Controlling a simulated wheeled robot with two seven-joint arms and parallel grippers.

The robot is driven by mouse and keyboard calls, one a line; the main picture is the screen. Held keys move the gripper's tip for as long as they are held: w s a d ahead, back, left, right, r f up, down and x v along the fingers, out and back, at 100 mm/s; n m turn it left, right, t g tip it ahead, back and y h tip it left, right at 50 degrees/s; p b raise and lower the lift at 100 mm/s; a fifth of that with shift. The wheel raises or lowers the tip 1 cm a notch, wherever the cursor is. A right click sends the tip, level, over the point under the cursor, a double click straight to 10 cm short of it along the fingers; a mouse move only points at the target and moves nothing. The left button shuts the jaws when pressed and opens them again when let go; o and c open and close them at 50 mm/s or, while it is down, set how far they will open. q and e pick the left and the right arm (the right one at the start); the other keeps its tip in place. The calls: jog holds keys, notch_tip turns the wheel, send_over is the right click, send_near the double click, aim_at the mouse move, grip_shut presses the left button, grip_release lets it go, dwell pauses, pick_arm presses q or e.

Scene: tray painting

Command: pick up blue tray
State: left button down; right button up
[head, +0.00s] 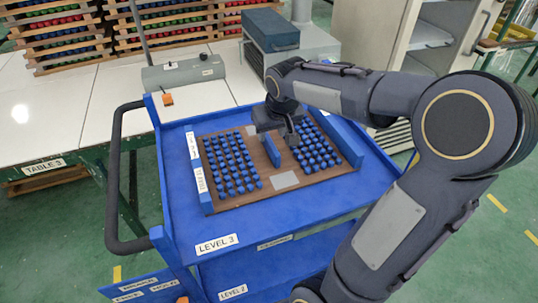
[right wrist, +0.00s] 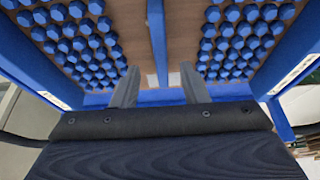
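The tray (head: 262,177) is a brown board filled with rows of blue hexagonal pieces in two blocks. It lies on the blue cart's top shelf, labelled LEVEL 3. A thin upright blue bar (head: 271,154) stands along the tray's middle strip. My right gripper (head: 280,137) points down over the far middle of the tray. In the right wrist view the right gripper (right wrist: 159,80) is open, one finger on each side of the line of the blue bar (right wrist: 157,40). No contact with the bar shows. My left gripper is not in view.
The blue cart (head: 175,165) has raised side rails and a black handle (head: 114,180) at left. A white table (head: 60,110) with a grey-green device (head: 183,73) stands behind. Racks (head: 50,35) of coloured pieces are at the back. A grey cabinet (head: 365,35) stands behind my arm.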

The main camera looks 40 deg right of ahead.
aim_at(270, 140)
jog(key=x, duration=0.6)
jog(key=shift+s+a, duration=0.1)
jog(key=shift+s, duration=0.1)
grip_shut()
jog(key=shift+r, duration=0.1)
dwell(1.0)
